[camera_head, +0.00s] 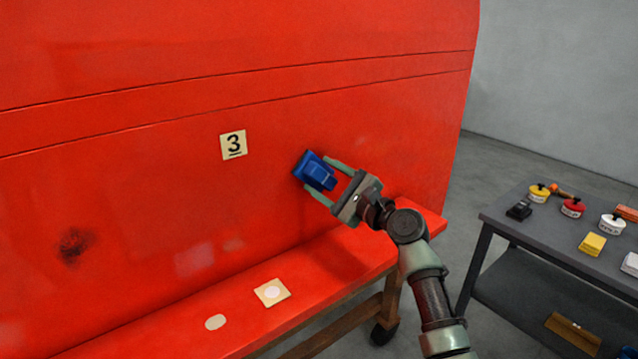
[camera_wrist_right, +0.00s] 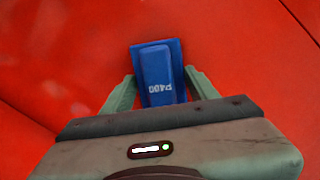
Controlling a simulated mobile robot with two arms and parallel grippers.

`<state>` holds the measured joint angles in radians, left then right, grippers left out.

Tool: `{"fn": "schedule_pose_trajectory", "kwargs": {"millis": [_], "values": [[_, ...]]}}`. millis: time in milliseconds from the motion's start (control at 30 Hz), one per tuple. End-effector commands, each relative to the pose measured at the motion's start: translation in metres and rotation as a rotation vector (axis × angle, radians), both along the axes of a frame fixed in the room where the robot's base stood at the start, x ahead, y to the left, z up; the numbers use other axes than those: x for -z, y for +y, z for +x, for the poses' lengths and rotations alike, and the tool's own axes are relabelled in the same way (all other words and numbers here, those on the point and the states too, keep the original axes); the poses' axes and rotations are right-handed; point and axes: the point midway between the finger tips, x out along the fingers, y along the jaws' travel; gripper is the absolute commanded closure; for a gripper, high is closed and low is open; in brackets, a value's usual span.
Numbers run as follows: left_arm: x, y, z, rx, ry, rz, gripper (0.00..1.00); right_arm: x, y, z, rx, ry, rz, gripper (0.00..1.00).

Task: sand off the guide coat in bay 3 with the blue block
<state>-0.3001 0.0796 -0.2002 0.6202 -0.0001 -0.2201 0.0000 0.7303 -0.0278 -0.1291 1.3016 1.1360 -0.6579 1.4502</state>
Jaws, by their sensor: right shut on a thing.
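My right gripper (camera_head: 331,183) is shut on the blue block (camera_head: 316,171), and its face is at or very near the red nosecone panel (camera_head: 300,120); I cannot tell if it touches. In the right wrist view the blue block (camera_wrist_right: 158,75) reads "P400" and sits between the fingers of my right gripper (camera_wrist_right: 158,95). The label "3" (camera_head: 234,145) is on the panel, up and left of the block. A dark, smudged guide coat patch (camera_head: 74,246) shows on the panel at the lower left, well apart from the block. My left gripper is not in view.
A red ledge (camera_head: 190,327) runs below the panel, with a cream square (camera_head: 272,292) and a pale oval spot (camera_head: 215,322) on it. A dark cart (camera_head: 545,227) at the right carries tins (camera_head: 572,207), a yellow block (camera_head: 592,244) and a black block (camera_head: 519,210). Grey floor lies between.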

Motion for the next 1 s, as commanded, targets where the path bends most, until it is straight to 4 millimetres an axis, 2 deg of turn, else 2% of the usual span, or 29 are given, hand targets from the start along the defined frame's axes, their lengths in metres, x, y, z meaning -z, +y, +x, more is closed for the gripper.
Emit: {"fn": "schedule_pose_trajectory", "kwargs": {"millis": [233, 567, 833, 1000], "values": [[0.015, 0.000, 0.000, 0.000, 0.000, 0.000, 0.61, 0.002, -0.019, 0.014, 0.003, -0.002, 0.000, 0.74], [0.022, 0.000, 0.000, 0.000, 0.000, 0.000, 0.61, 0.001, -0.030, 0.022, 0.002, -0.002, -0.001, 0.74], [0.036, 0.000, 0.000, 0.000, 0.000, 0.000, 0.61, 0.002, -0.049, 0.034, 0.002, -0.001, 0.000, 0.74], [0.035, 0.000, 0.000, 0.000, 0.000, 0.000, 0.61, -0.001, -0.051, 0.038, 0.001, -0.001, 0.002, 0.74]]}}
